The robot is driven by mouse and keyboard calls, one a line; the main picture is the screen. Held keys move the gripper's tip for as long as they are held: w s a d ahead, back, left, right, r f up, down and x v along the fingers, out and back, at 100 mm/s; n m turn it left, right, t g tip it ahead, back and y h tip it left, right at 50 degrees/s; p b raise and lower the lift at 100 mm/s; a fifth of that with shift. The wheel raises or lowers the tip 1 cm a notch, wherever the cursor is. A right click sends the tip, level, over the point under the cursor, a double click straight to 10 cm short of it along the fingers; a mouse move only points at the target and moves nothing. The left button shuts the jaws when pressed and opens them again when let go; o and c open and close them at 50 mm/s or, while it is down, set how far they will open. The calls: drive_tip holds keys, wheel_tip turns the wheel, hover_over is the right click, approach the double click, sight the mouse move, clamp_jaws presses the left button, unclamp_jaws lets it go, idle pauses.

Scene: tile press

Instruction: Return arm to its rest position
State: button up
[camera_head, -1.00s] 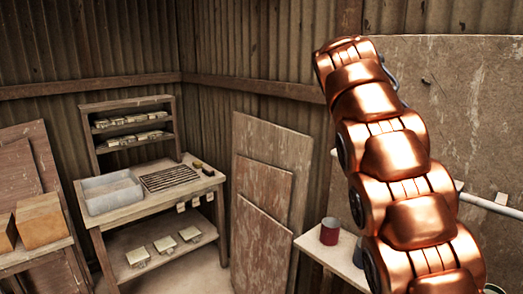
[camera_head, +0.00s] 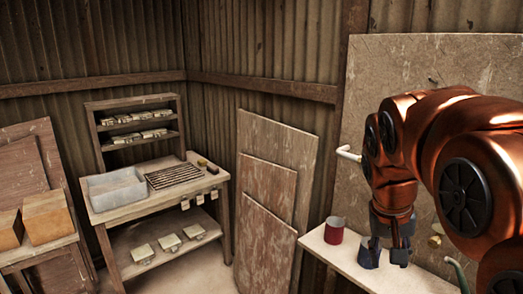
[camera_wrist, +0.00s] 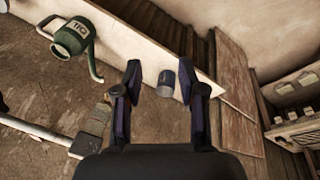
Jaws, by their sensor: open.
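My gripper (camera_head: 389,252) hangs pointing down over the white side bench, under my bent copper arm at the right of the head view. In the wrist view the two dark fingers of my gripper (camera_wrist: 166,80) are spread apart, with nothing held between them.
A red can (camera_head: 334,230) stands on the white side bench (camera_head: 322,247), left of my gripper. A green oil can (camera_wrist: 72,40) shows in the wrist view. Boards (camera_head: 272,160) lean on the wall. A workbench (camera_head: 150,206) with a grey bin (camera_head: 116,190) stands left.

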drive_tip(key=s+a+f+n+g+y, duration=0.1)
drive_tip(key=s+a+f, duration=0.1)
drive_tip(key=s+f, duration=0.2)
drive_tip(key=s+a+f+n+g, duration=0.1)
drive_tip(key=s+f, duration=0.4)
drive_tip(key=s, duration=0.6)
drive_tip(key=s+a+f+n+g+y, duration=0.1)
drive_tip(key=s+a+f, duration=0.2)
drive_tip(key=s+f, duration=0.2)
drive_tip(key=s, duration=0.2)
drive_tip(key=shift+s+a+y, duration=0.25)
drive_tip(key=shift+s+y, duration=0.05)
drive_tip(key=shift+s, duration=0.05)
drive_tip(key=shift+d, duration=0.15)
